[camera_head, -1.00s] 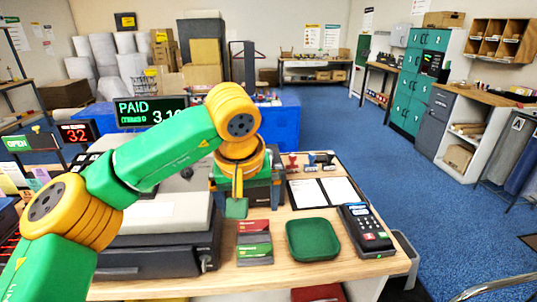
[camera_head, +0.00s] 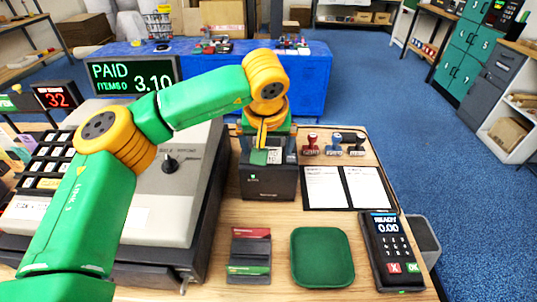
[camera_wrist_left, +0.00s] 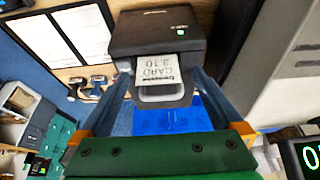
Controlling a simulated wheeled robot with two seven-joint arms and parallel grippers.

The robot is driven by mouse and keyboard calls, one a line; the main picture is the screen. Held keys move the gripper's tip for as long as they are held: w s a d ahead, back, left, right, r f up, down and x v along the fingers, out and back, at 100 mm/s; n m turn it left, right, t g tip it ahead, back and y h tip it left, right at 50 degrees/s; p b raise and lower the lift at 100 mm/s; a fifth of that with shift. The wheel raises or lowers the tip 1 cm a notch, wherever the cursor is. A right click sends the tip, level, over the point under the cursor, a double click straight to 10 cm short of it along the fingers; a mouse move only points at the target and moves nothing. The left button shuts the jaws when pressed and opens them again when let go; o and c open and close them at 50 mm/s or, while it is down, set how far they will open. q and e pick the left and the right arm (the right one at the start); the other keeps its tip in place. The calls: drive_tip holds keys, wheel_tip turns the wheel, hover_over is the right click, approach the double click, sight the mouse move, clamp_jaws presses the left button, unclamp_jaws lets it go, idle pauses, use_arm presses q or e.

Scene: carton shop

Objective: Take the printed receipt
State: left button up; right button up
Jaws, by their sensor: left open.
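The receipt printer (camera_head: 268,184) is a black box on the counter with a small green light. My left gripper (camera_head: 267,157) is over the top of the printer. In the wrist view its two fingers stand apart on either side of the receipt, and no contact shows. In the head view the gripper hides most of the slip. My right gripper is not in view.
A cash register (camera_head: 150,200) stands left of the printer. A card terminal (camera_head: 391,250), a green tray (camera_head: 322,256), stacked cards (camera_head: 250,255), an open folder (camera_head: 347,187) and several stamps (camera_head: 333,145) are on the counter. Bare wood lies in front of the printer.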

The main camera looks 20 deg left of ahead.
use_arm(q)
drive_tip(key=shift+w+a+f, duration=0.1)
drive_tip(key=shift+w+f, duration=0.6)
drive_tip(key=shift+f, duration=0.05)
drive_tip(key=shift+w, duration=0.15)
drive_tip(key=shift+s+r, duration=0.1)
drive_tip(key=shift+s, duration=0.2)
drive_tip(key=c, duration=1.3)
drive_tip(key=shift+w, duration=0.15)
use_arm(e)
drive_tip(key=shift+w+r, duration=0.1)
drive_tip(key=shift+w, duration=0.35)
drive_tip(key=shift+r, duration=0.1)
